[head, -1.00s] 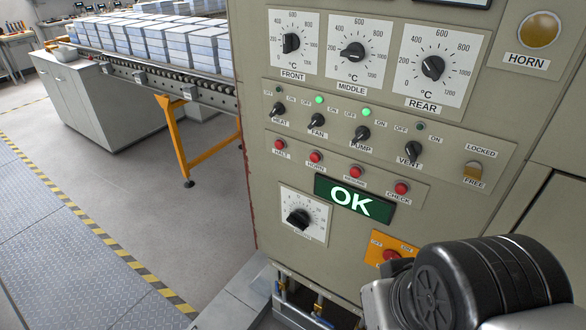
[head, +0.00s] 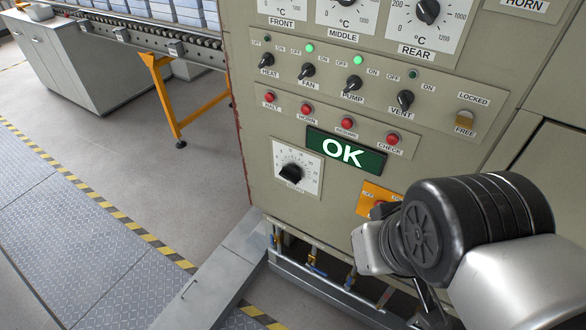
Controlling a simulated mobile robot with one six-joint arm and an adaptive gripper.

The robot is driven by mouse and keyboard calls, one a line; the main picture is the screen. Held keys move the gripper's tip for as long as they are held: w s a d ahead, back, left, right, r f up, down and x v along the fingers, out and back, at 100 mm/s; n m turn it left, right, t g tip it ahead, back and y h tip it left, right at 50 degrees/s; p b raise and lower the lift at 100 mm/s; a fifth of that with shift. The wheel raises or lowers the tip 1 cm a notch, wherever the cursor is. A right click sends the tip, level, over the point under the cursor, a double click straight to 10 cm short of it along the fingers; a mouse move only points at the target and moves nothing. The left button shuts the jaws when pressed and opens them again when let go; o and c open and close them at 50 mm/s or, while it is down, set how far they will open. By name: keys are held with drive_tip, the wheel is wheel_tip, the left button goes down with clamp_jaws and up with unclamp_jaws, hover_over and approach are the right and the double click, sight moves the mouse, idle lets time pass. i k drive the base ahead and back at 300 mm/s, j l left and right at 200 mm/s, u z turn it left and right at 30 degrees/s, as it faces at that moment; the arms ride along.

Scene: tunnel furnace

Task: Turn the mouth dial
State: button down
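A white square dial plate with a black knob (head: 291,172) sits low on the left of the beige control panel, left of and below the green OK display (head: 346,152). Its caption is too small to read, so I cannot confirm from it that this is the mouth dial. Nothing touches the knob. My arm's wrist fills the lower right, clear of the dial. A dark jointed part under the wrist seems to belong to my gripper (head: 430,301); its fingertips are hidden and I cannot see whether it is open.
An orange switch plate (head: 369,197) is partly hidden behind my wrist. Heat, fan, pump and vent knobs and a row of red buttons (head: 306,109) lie above the dial. Pipes (head: 312,262) run under the panel. Open floor (head: 200,190) lies left, with a conveyor beyond.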

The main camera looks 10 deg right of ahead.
sight(291, 173)
drive_tip(key=z, duration=0.45)
drive_tip(key=l+z, duration=0.1)
drive_tip(key=z, duration=0.8)
drive_tip(key=l+z, duration=0.1)
drive_tip(key=z, duration=0.8)
drive_tip(key=j+u, duration=0.1)
drive_tip(key=u, duration=2.4)
drive_tip(key=i+l+z, duration=0.1)
drive_tip(key=i+z, duration=0.15)
drive_tip(key=i, duration=0.2)
